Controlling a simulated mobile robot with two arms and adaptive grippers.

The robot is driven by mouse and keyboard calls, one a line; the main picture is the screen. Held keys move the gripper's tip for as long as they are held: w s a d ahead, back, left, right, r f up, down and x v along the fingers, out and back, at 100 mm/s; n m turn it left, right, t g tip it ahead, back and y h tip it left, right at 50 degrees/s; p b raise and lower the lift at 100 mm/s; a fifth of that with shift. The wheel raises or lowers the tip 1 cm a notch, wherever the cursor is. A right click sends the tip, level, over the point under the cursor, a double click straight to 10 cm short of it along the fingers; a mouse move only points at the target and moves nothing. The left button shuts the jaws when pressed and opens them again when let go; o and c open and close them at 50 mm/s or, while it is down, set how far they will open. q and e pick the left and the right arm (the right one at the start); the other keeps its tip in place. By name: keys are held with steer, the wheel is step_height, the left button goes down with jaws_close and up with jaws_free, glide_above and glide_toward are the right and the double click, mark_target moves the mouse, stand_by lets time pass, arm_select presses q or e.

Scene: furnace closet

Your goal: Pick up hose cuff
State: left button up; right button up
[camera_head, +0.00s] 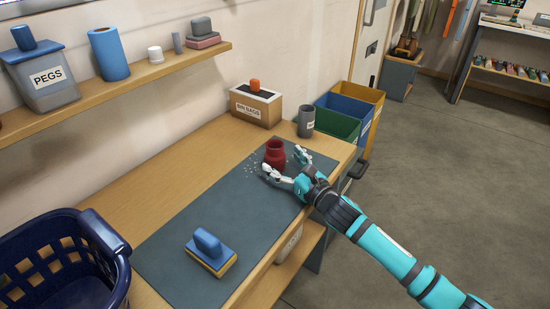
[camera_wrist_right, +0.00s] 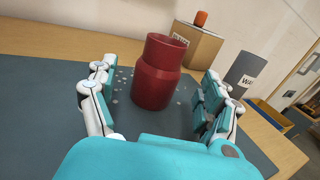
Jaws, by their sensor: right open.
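The hose cuff (camera_head: 275,153) is a dark red, stepped tube with a narrower upper part. It stands upright on the grey mat (camera_head: 213,207) on the wooden bench, with small pale crumbs around it. My right gripper (camera_head: 283,164) is open, with one finger on each side of the cuff in the head view. In the right wrist view the cuff (camera_wrist_right: 158,75) stands upright between and beyond the spread fingers, with a visible gap on both sides. My left gripper is not in view.
A bin bags box (camera_head: 256,106) and a grey cup (camera_head: 306,122) stand behind the cuff. A blue-and-yellow brush or sponge block (camera_head: 211,252) lies on the mat's near part. A dark blue basket (camera_head: 62,262) is at left. Coloured bins stand beyond the bench's right end.

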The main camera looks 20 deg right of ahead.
mark_target(274, 153)
steer(key=x, duration=0.4)
steer(key=shift+w+a, duration=0.15)
steer(key=shift+w, duration=0.2)
steer(key=shift+s, duration=0.1)
steer(key=shift+c, duration=0.3)
steer(key=c, duration=1.3)
steer(key=shift+c, duration=0.9)
steer(key=shift+r, duration=0.15)
